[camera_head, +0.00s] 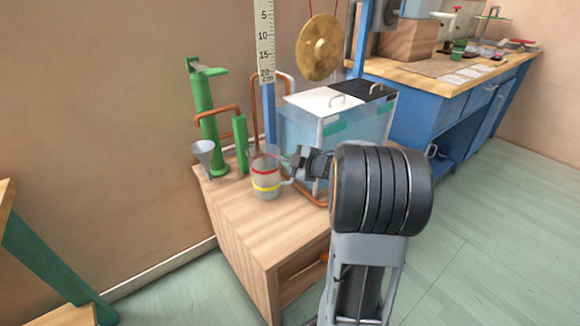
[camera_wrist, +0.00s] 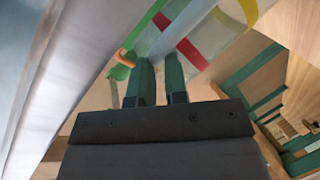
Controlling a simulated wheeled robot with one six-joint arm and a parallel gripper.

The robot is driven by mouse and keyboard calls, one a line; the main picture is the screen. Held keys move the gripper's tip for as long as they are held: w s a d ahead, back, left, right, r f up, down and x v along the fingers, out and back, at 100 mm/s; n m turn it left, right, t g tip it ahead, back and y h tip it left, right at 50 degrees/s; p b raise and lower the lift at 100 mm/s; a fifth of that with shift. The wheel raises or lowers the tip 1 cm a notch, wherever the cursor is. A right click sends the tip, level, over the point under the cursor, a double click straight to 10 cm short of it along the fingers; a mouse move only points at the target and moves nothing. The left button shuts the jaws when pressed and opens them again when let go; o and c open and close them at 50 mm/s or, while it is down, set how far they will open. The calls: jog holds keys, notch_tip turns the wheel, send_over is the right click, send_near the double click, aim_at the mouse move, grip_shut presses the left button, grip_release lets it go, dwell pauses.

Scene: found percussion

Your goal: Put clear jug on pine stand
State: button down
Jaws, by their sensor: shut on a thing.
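The clear jug (camera_head: 266,178), with a red band near its top and a yellow band lower down, is upright at the pine stand (camera_head: 262,222). The stand is a pale wooden block with a flat top. I cannot tell whether the jug's base touches the top or hangs just above it. My gripper (camera_head: 291,162) comes from the right and is shut on the jug at its handle side. In the wrist view, the green fingers (camera_wrist: 160,68) point at the jug (camera_wrist: 218,38), whose bands show at the top. The grip itself is partly hidden.
A grey funnel (camera_head: 205,153) and a green pump-like stand (camera_head: 202,115) are left of the jug. A clear tank (camera_head: 300,128) with a white and black lid stands close behind my gripper. A gong (camera_head: 319,47) hangs above. The stand's front top is clear.

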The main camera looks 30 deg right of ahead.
jog(key=shift+f, duration=0.55)
jog(key=c, duration=1.1)
grip_release()
jog(key=shift+c, duration=0.2)
